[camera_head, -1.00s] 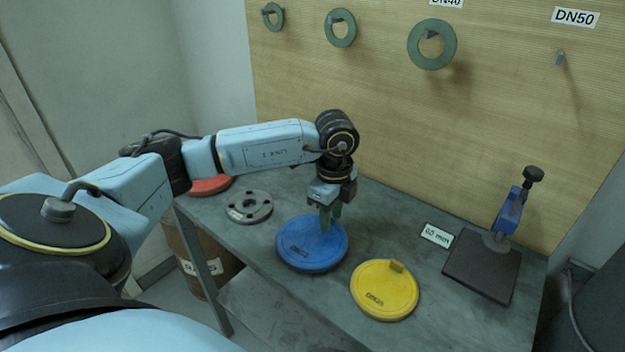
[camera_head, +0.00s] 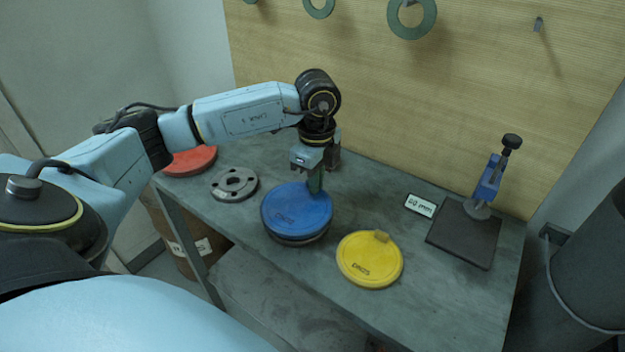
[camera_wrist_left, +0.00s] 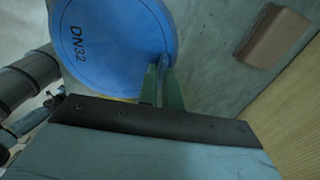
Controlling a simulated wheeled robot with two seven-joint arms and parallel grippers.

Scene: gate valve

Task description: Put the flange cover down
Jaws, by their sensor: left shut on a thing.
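The blue flange cover (camera_head: 297,208) is a round disc above the middle of the bench. My left gripper (camera_head: 315,184) is shut on its back edge, pointing down. The cover looks roughly level, with a dark band under its front rim, so it seems slightly above the bench; the exact gap cannot be told. In the left wrist view the cover (camera_wrist_left: 112,40) reads DN32, and the green fingers (camera_wrist_left: 161,85) meet its edge. My right gripper is not in view.
A yellow cover (camera_head: 368,262) lies front right on the bench (camera_head: 400,232). A grey flange (camera_head: 234,184) and red disc (camera_head: 190,161) lie left. A label (camera_head: 420,205) and a blue clamp stand (camera_head: 488,182) on a dark plate are right. Green rings (camera_head: 411,18) hang on the wall.

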